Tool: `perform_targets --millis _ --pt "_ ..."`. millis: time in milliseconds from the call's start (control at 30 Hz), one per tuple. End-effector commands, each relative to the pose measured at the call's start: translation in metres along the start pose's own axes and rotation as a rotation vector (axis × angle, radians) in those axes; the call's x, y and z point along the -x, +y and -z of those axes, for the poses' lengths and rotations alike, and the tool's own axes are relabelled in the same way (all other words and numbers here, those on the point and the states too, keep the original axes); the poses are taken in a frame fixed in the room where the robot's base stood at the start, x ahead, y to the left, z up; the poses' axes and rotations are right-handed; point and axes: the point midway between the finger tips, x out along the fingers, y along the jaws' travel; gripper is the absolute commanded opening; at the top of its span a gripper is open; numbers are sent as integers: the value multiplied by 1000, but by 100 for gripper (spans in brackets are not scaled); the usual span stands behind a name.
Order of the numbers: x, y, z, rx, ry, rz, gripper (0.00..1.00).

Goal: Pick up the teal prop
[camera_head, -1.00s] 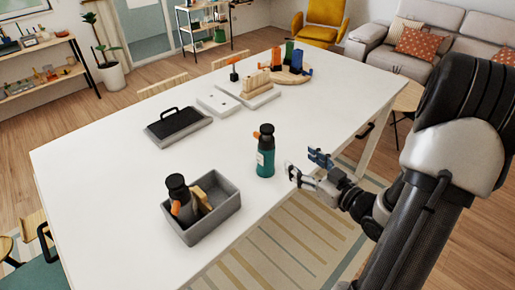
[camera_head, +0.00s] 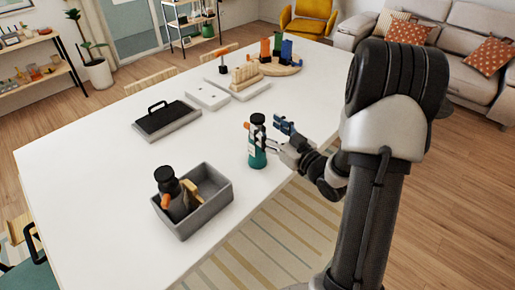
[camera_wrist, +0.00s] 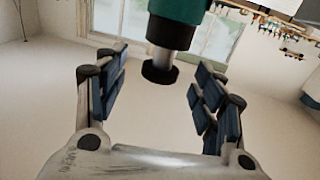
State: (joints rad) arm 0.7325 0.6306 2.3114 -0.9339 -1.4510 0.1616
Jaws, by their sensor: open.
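The teal prop (camera_head: 257,156) is a bottle-like thing with a teal body, a black top and an orange part. It stands upright on the white table near its right edge. My gripper (camera_head: 277,136) is open at its right side, with the fingertips near its upper part. In the wrist view, the prop's teal body (camera_wrist: 186,9) shows at the top edge, with its black collar and disc-shaped end pointing down. That end lies beyond and between the spread blue finger pads of my gripper (camera_wrist: 158,92). I see no contact.
On the white table (camera_head: 95,185), a grey bin (camera_head: 212,216) holds a dark bottle (camera_head: 167,182) and a tan piece. A black-handled tray (camera_head: 167,120), a white plate (camera_head: 207,96) and a round wooden board with coloured pieces stand farther back. The table's middle is clear.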

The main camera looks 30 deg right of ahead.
Motion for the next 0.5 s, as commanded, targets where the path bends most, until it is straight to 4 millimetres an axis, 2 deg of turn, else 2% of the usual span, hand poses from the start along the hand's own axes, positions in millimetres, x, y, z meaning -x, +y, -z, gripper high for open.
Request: perform_targets --millis 300,500 --pt "-44 -3 4 3 1 3 63" --pt "-50 -3 4 1 0 0 63"
